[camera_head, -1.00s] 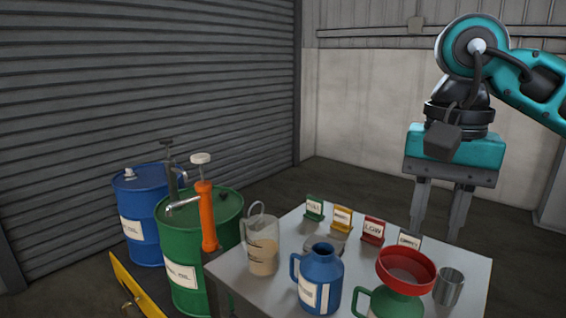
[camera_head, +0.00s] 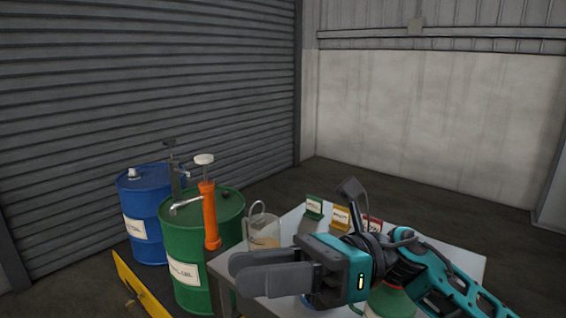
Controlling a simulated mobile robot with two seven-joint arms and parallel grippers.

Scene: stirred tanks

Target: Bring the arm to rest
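My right gripper (camera_head: 236,274) reaches in from the lower right, low over the table (camera_head: 458,262), with its two dark fingers pointing left. The fingers look apart, one partly behind the other, and I see nothing held between them. My teal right arm (camera_head: 440,280) crosses the table's right part. It hides most of the blue jug and the red funnel. My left gripper is not in view.
A clear beaker (camera_head: 263,232) stands just behind the fingers. A green drum (camera_head: 190,240) with an orange pump (camera_head: 210,218) and a blue drum (camera_head: 145,205) stand left. The right floor is clear.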

